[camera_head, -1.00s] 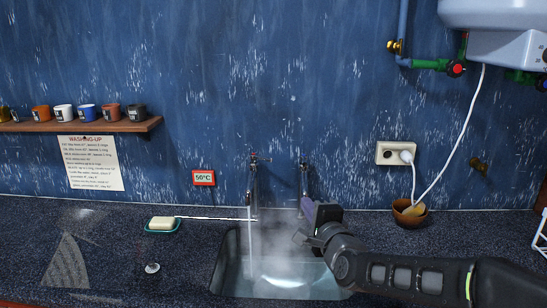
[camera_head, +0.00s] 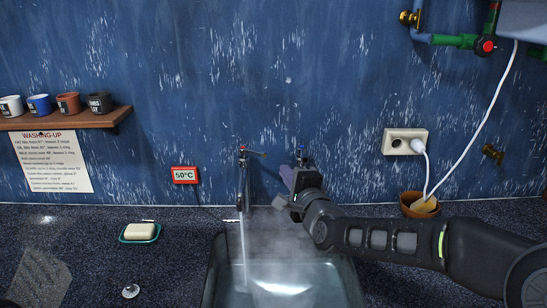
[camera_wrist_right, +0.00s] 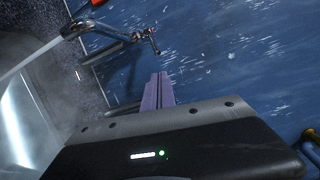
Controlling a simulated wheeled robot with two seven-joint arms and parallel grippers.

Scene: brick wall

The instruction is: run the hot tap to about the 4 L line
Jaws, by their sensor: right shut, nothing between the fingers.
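The hot tap with a red mark (camera_head: 243,152) is on the wall behind the sink (camera_head: 212,290). A thin water stream (camera_head: 242,245) falls from its spout into the basin, and steam rises. The spout (camera_wrist_right: 76,29) and stream (camera_wrist_right: 35,58) also show in the right wrist view. A second tap with a blue mark (camera_head: 302,153) is to its right, partly hidden by my gripper. My right gripper (camera_head: 289,181) is shut and empty, in front of the second tap. Its purple fingers (camera_wrist_right: 158,92) show in the wrist view. I cannot make out litre lines. My left gripper is out of view.
A red-framed sign (camera_head: 185,174) reads 50°C. Soap on a green dish (camera_head: 124,238) is left of the sink. A plug (camera_head: 131,291) lies on the counter. A mug shelf (camera_head: 60,121) is above a washing-up notice (camera_head: 52,162). A brown pot (camera_head: 409,205) is to the right.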

